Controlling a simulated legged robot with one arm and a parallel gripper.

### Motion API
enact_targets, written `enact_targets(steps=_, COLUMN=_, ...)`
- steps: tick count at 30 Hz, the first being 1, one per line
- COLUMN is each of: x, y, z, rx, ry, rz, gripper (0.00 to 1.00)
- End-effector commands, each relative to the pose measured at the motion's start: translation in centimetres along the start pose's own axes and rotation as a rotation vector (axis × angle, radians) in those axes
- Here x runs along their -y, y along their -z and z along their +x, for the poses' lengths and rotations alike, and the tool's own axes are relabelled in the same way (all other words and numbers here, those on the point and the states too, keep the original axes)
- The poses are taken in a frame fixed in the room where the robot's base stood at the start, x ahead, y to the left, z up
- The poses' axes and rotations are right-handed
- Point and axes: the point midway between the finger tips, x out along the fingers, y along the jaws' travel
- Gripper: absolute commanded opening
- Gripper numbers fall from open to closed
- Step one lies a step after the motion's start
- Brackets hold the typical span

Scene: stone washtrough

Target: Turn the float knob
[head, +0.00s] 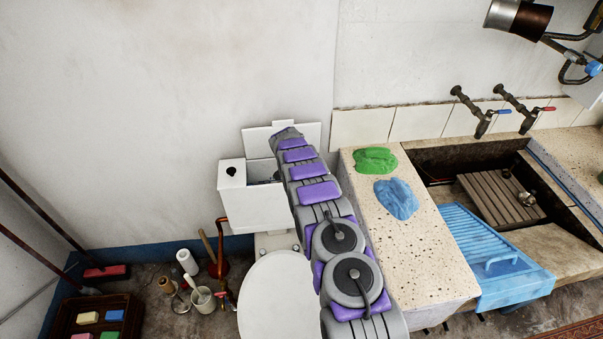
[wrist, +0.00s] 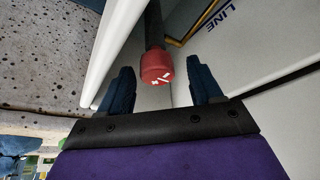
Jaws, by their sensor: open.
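The float knob (wrist: 156,68) is red with white marks and sits at the end of a dark stem in the wrist view. My gripper (wrist: 164,76) is open, with one blue finger on each side of the knob. Gaps show between the knob and both fingers. In the head view, my arm reaches to the opened cistern (head: 262,209) of the white toilet, and it hides the knob and most of the cistern's inside. My gripper cannot be made out there.
The cistern's pale wall carries the word "LINE" (wrist: 225,22). The speckled stone counter (head: 405,243), with green and blue cloths (head: 396,198) on it, stands close to the right of my arm. Bottles and a white cup (head: 203,299) stand on the floor at left.

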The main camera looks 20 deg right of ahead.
Motion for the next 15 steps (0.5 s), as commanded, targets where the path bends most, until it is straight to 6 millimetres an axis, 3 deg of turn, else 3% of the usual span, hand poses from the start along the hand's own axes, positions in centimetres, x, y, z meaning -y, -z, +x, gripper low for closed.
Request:
enact_targets(steps=7, x=-0.20, y=0.25, z=0.21, rx=0.003, ry=0.002, rz=0.002, gripper=0.64)
enact_targets(steps=15, x=-0.14, y=0.17, z=0.17, rx=0.002, ry=0.001, rz=0.001, gripper=0.40)
